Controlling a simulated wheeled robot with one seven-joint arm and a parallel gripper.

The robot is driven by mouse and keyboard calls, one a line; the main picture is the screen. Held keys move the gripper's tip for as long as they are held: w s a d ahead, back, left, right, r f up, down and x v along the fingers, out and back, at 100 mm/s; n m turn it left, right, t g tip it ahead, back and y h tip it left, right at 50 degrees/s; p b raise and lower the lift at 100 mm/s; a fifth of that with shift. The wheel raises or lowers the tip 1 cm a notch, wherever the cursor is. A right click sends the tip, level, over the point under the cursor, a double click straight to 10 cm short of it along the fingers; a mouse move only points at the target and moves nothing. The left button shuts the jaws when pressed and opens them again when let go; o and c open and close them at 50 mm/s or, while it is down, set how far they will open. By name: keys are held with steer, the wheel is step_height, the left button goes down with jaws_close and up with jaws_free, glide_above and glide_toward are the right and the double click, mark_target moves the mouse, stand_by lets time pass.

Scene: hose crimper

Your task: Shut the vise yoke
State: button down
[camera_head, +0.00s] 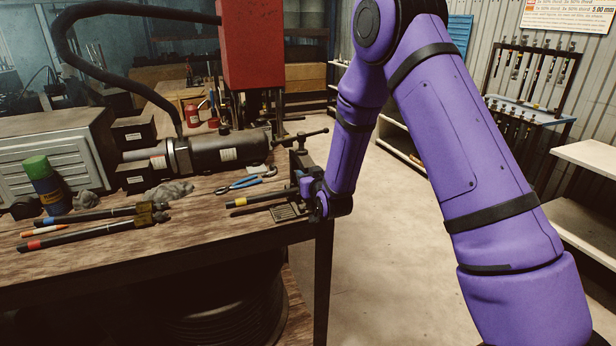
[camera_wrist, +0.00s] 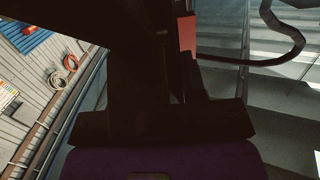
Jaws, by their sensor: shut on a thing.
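The dark metal vise (camera_head: 297,160) stands at the right corner of the workbench, with a T-shaped screw handle (camera_head: 305,136) on its upper part. My gripper (camera_head: 308,188) is low beside it, at the bench edge, and is shut on the vise yoke. The fingers are small and partly hidden by my wrist, so the exact contact does not show. In the wrist view a large dark shape fills the middle and hides the fingertips. I cannot tell the yoke's exact angle.
A dark rod with a yellow band (camera_head: 262,198) lies left of my gripper, near blue-handled pliers (camera_head: 240,184). A hydraulic cylinder (camera_head: 225,149) and red column (camera_head: 251,45) stand behind. Floor right of the bench is clear.

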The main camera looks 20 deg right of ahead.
steer(key=c, duration=0.7)
jaws_free()
steer(key=shift+s+f, duration=0.1)
steer(key=shift+f, duration=0.05)
steer(key=s, duration=0.3)
steer(key=s+r, duration=0.1)
steer(key=s, duration=0.6)
steer(key=shift+s+d+r, duration=0.15)
steer(key=shift+s+d, duration=0.2)
steer(key=shift+s, duration=0.05)
steer(key=s+d+r+g, duration=0.25)
steer(key=s+r, duration=0.25)
steer(key=r, duration=0.3)
steer(key=s+d+r+g, duration=0.1)
steer(key=s+r+g, duration=0.2)
steer(key=s+r, duration=0.35)
steer(key=s+r+g, duration=0.2)
steer(key=s+r, duration=0.1)
steer(key=s, duration=0.4)
steer(key=s+d+r+g, duration=0.1)
steer(key=s+r+g, duration=0.1)
steer(key=s, duration=0.6)
steer(key=s+d+r+g+h, duration=0.1)
steer(key=s+r, duration=0.3)
steer(key=s, duration=0.4)
steer(key=shift+r+m+g, duration=0.1)
steer(key=shift+m+g, duration=0.3)
steer(key=shift+g, duration=0.15)
